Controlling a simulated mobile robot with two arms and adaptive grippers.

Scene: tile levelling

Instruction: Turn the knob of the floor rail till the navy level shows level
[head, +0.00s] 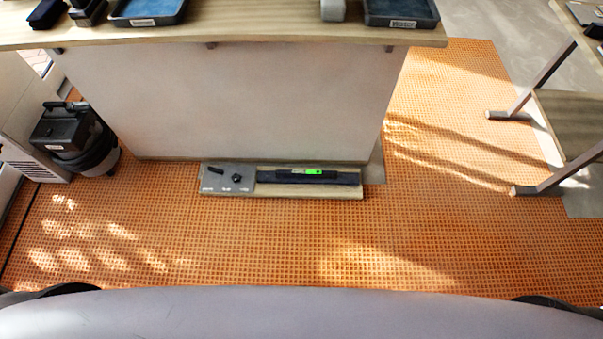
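The floor rail (300,193) is a low wooden strip on the orange floor, against the foot of the white panel. A grey plate (213,186) at its left end carries a small black knob (237,178) and a dark piece left of it. The navy level (340,179) lies along the rail to the right of the plate. Its vial (314,172) shows bright green; the bubble is too small to read. Labels under the knob are too small to read. Neither of my grippers is in view.
A worktop (230,31) with blue trays overhangs the panel (230,100) above the rail. A black vacuum (73,137) stands at the left. A metal-legged table (545,80) stands at the right. The orange floor (270,245) before the rail is clear.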

